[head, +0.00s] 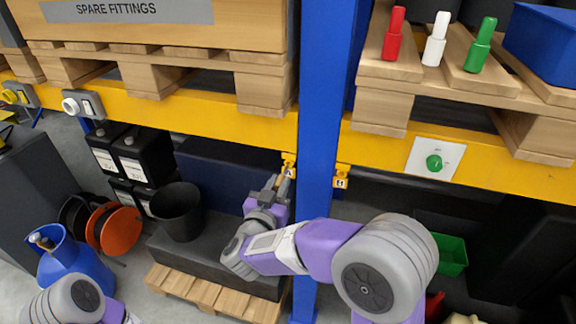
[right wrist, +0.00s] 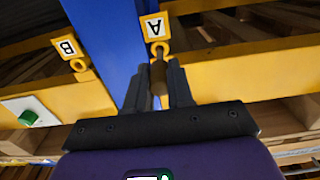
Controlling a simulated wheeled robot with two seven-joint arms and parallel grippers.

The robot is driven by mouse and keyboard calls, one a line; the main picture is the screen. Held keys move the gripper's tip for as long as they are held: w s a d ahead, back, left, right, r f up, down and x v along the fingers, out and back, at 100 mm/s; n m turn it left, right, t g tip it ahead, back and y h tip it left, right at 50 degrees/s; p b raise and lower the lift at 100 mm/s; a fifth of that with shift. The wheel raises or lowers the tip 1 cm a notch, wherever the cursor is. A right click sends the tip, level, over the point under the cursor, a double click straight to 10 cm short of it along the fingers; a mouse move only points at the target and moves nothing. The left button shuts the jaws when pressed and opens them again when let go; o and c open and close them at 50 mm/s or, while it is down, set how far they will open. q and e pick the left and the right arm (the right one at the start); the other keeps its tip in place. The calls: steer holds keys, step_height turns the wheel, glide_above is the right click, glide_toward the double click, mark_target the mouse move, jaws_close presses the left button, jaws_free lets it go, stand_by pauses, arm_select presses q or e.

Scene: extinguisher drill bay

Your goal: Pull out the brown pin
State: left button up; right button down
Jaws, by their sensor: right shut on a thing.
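The brown pin (right wrist: 158,76) shows between the fingers of my right gripper (right wrist: 159,88) in the right wrist view. The gripper is shut on it. The pin's far end meets a yellow ring (right wrist: 159,48) below the tag marked A (right wrist: 153,27); how deep it sits cannot be seen. In the head view my right gripper (head: 279,183) is just under the yellow beam, left of the blue post, by the A tag (head: 289,173). The pin is too small to make out there. Only part of my left arm shows at lower left; its gripper is out of view.
A blue post (head: 322,130) stands right beside the gripper. A second tag, B (head: 342,183), hangs right of it. A yellow beam (head: 215,124) runs above. A green knob (head: 434,162) is at right.

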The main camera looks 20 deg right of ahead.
steer(key=shift+s+a, duration=0.2)
steer(key=shift+s, duration=0.1)
